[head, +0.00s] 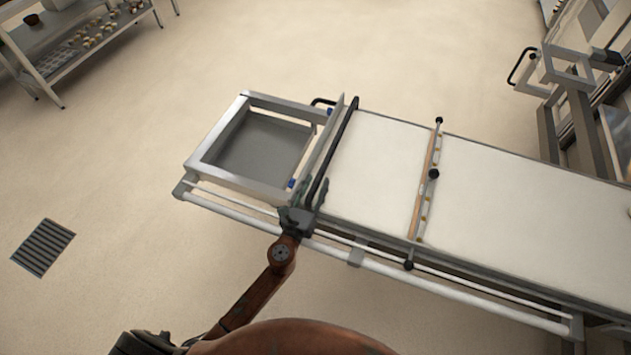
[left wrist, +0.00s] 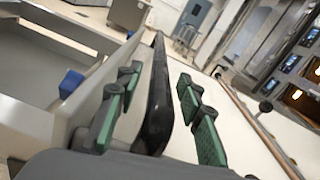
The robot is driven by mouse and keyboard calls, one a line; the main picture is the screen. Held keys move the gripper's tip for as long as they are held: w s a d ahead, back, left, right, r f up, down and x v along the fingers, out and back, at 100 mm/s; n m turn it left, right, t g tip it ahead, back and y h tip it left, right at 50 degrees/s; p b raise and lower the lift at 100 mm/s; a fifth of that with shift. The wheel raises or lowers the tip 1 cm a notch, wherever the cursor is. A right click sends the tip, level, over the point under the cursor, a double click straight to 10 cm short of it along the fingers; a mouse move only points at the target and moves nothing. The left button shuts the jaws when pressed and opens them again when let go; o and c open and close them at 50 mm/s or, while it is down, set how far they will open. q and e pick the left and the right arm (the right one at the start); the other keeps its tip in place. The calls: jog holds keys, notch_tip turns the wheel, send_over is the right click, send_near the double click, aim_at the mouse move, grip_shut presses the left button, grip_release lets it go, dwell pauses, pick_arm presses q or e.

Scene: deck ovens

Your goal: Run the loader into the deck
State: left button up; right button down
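The loader has a long white belt (head: 375,165) on a metal frame, running from the middle of the head view toward the right edge. A black push bar (head: 335,150) crosses its near-left end, beside an open grey frame (head: 225,125). My left gripper (head: 312,195) is at the lower end of this bar. In the left wrist view, its green-padded fingers (left wrist: 155,112) stand on both sides of the black bar (left wrist: 157,100), with gaps visible on each side. My right gripper is not in view.
A wooden strip on a rod with black knobs (head: 433,175) lies across the belt. Ovens with lit windows (left wrist: 290,92) show in the left wrist view. A rack with small items (head: 75,45) stands at upper left. A floor drain (head: 43,247) lies left; the floor around is clear.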

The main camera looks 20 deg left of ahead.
pick_arm(q)
jog(key=shift+w, duration=0.6)
grip_shut()
jog(key=shift+a, duration=0.2)
jog(key=shift+d, duration=0.15)
